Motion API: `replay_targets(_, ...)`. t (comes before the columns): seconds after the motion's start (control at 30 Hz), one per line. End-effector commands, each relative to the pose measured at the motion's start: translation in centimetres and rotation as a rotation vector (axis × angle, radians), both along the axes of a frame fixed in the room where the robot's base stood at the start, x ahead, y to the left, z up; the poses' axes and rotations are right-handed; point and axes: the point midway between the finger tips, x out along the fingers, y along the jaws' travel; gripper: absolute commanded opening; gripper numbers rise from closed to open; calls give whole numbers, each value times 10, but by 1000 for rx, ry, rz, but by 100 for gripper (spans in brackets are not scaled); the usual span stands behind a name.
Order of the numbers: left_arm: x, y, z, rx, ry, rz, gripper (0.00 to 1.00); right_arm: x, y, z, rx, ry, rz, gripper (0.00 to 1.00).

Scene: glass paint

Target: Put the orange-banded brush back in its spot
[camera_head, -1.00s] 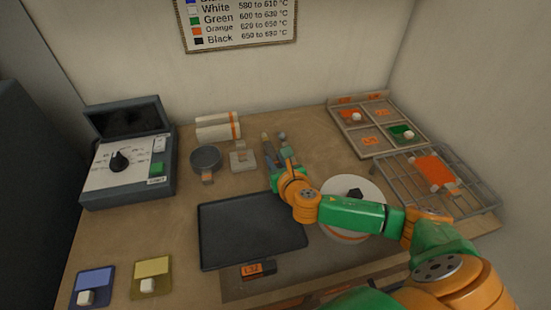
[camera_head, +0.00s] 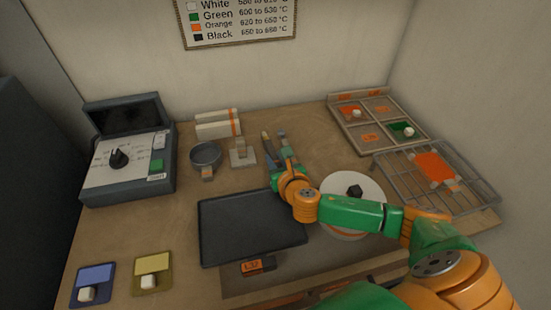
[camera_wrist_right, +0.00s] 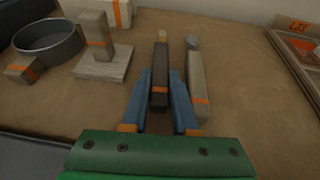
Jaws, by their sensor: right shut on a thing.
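My right gripper (camera_wrist_right: 159,105) is shut on a dark brush (camera_wrist_right: 159,75) with an orange band and a tan tip that points away from me. The brush lies lengthwise between the two blue fingers, low at the brown tabletop. I cannot tell whether it touches the surface. In the head view the brush (camera_head: 266,143) shows just past the right gripper (camera_head: 276,168). Close to its right is a grey, orange-banded tool (camera_wrist_right: 197,80) with a rounded grey tip, beside the right finger. My left gripper is not in view.
Left of the brush stands a block on a flat base (camera_wrist_right: 103,65), with a round dark dish (camera_wrist_right: 50,38) beyond. A black tray (camera_head: 250,228) lies in front.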

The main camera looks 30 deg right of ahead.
Motion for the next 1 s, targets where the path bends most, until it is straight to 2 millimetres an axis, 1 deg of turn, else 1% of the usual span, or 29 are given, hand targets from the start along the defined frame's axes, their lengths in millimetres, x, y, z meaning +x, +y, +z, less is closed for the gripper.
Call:
replay_targets(0.43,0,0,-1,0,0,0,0,0,0,-5,0,0,0,0)
replay_targets(0.47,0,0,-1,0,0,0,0,0,0,-4,0,0,0,35)
replay_targets(0.5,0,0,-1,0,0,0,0,0,0,-4,0,0,0,46)
replay_targets(0.57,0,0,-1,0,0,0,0,0,0,-4,0,0,0,62)
replay_targets(0.87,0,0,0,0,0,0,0,0,0,-3,0,0,0,62)
replay_targets(0.97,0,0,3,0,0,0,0,1,0,7,2,-2,0,62)
replay_targets(1.0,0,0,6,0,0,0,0,1,0,15,1,-4,0,62)
